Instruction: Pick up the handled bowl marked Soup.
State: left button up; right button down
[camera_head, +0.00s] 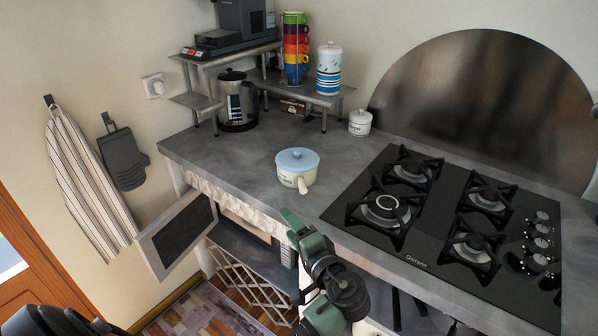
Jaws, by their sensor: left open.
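The handled bowl (287,178) is cream with a light blue lid and a small knob. It stands upright on the grey counter, left of the hob, with its short handle toward the front edge. Dark lettering shows on its side, too small to read surely. My left gripper (296,225), green and black, is open and empty at the counter's front edge, below the bowl in the picture and apart from it. My right gripper is not in view.
A black gas hob (408,232) lies to the right. A small lidded white jar (360,123) stands behind the bowl. An open cabinet door (177,233) juts out below. Counter around the bowl is clear.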

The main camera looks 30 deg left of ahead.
aim_at(300, 181)
jog(key=i, duration=0.45)
jog(key=i+j, duration=0.15)
jog(key=j, duration=0.2)
jog(key=i+j, duration=0.1)
jog(key=j, duration=0.2)
